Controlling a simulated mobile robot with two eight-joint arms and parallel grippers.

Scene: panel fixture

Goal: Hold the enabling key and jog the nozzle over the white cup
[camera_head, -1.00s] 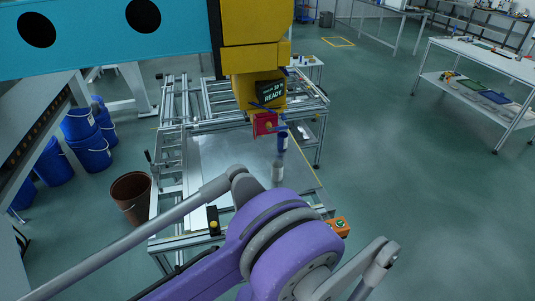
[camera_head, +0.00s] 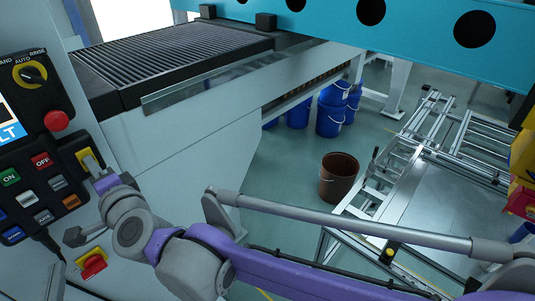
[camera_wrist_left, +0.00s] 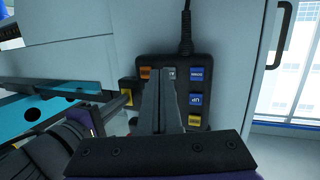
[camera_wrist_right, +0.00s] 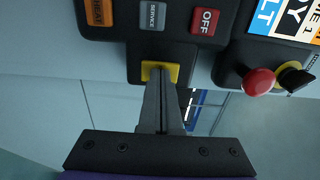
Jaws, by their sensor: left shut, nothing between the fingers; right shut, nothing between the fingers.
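The yellow enabling key (camera_head: 86,158) is on a black block on the panel's right side, and it shows again in the right wrist view (camera_wrist_right: 173,70). My right gripper (camera_head: 97,170) is shut and empty, its tips at the key; whether they press it I cannot tell. The yellow-and-red nozzle head (camera_head: 522,198) is cut off at right. The white cup is not in view.
A red emergency stop (camera_head: 56,120) and a selector (camera_head: 30,74) sit above the keys. A red knob on yellow (camera_head: 93,264) is below the grippers. A brown bucket (camera_head: 338,178) and blue buckets (camera_head: 331,118) stand on the floor, beside the fixture frame (camera_head: 450,207).

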